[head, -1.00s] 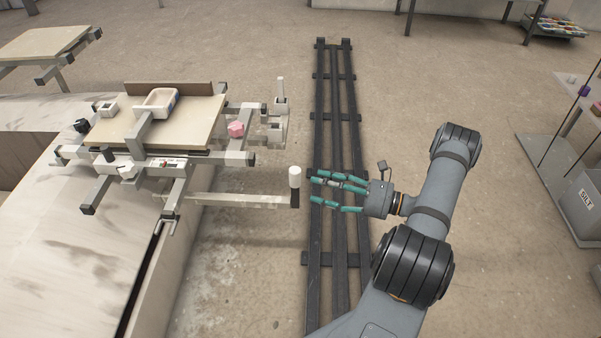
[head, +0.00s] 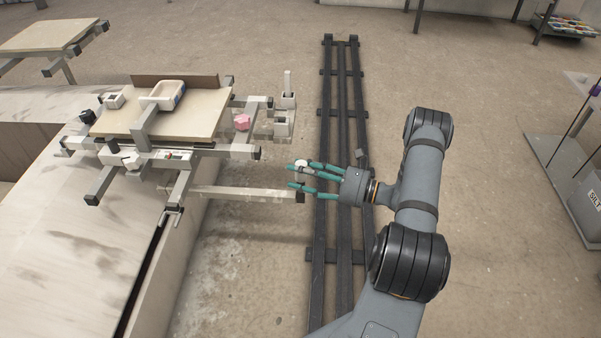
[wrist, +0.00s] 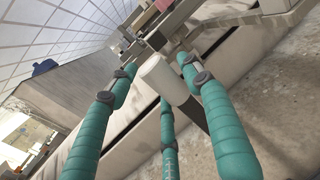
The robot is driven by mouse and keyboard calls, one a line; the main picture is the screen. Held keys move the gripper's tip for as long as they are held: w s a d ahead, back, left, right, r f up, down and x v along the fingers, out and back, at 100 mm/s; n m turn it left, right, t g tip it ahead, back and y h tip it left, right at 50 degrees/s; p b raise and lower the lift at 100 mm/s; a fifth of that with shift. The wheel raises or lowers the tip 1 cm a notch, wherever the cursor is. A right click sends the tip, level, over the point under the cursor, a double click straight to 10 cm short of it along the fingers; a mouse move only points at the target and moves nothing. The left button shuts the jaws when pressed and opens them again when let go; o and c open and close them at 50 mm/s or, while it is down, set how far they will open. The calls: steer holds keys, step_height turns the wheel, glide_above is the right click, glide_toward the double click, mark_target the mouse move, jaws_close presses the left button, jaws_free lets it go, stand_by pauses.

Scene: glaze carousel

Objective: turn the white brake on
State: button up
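A white cylindrical grip (head: 301,164) on a dark stem stands at the outer end of a pale bar (head: 235,193). In the wrist view the white grip (wrist: 163,77) is tilted and lies between the fingers. My gripper (head: 302,179) has teal fingers pointing left. Its fingers are spread around the grip, with gaps visible in the wrist view (wrist: 158,82), so it is open. A white faceted knob (head: 131,163) sits on the front of the carousel frame, far left of my gripper. No readable label tells which of these is the white brake.
A pink knob (head: 242,122) and a dark knob (head: 87,116) sit on the carousel frame. Black floor rails (head: 343,120) run under my gripper. A grey bin (head: 588,205) stands right. The floor between is clear.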

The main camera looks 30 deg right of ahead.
jaws_close()
stand_by(0.5)
